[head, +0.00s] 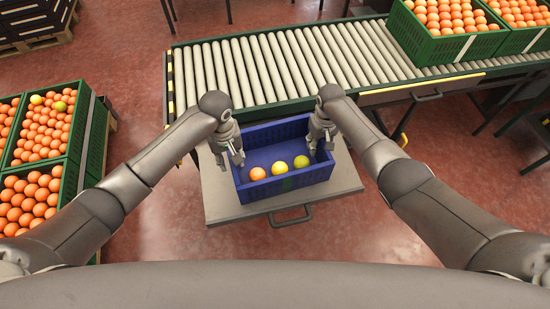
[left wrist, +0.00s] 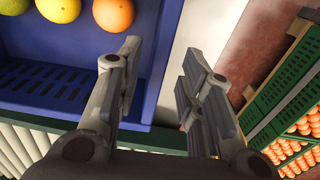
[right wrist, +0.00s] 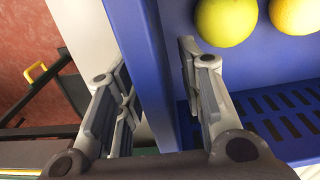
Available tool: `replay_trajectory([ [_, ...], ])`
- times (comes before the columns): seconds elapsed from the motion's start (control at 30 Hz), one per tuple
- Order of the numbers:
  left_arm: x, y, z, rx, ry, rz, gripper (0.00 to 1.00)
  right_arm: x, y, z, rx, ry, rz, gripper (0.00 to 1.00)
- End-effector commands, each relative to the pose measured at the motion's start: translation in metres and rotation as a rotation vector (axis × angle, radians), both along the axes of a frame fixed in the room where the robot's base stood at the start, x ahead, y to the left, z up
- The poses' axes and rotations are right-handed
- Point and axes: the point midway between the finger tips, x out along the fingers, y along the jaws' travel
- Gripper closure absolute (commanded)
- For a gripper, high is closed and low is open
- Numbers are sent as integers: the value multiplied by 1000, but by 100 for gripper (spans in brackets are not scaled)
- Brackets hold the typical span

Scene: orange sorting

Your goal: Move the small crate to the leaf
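The small blue crate (head: 315,174) is over the grey leaf (head: 220,205), which sticks out from the roller conveyor. It appears to rest on the leaf. An orange (head: 257,174), a yellow fruit (head: 280,168) and a green fruit (head: 301,161) lie inside it. My left gripper (head: 231,157) is at the crate's left end wall. In the left wrist view its open fingers (left wrist: 158,75) straddle that wall with gaps. My right gripper (head: 321,147) is at the right end wall. In the right wrist view its open fingers (right wrist: 155,75) straddle that wall.
The roller conveyor (head: 280,65) runs behind the leaf. Green crates (head: 440,47) of oranges stand on its right end. More full green crates (head: 85,130) stand on the left. A handle (head: 290,216) is on the leaf's front edge. The red floor in front is clear.

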Motion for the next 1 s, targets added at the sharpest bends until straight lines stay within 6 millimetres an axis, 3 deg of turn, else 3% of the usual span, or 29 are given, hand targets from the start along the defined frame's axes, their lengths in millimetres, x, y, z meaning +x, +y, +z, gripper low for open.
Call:
replay_trajectory([
  [0.2,0,0,33,-1,-1,0,65,0,0,0,0,0,0,65],
  [0.47,0,0,42,1,1,0,65,1,0,8,2,-2,0,65],
  [0.67,0,0,42,1,0,0,65,0,0,32,1,-4,1,65],
  [1.0,0,0,41,1,0,0,65,1,0,96,0,-3,0,65],
])
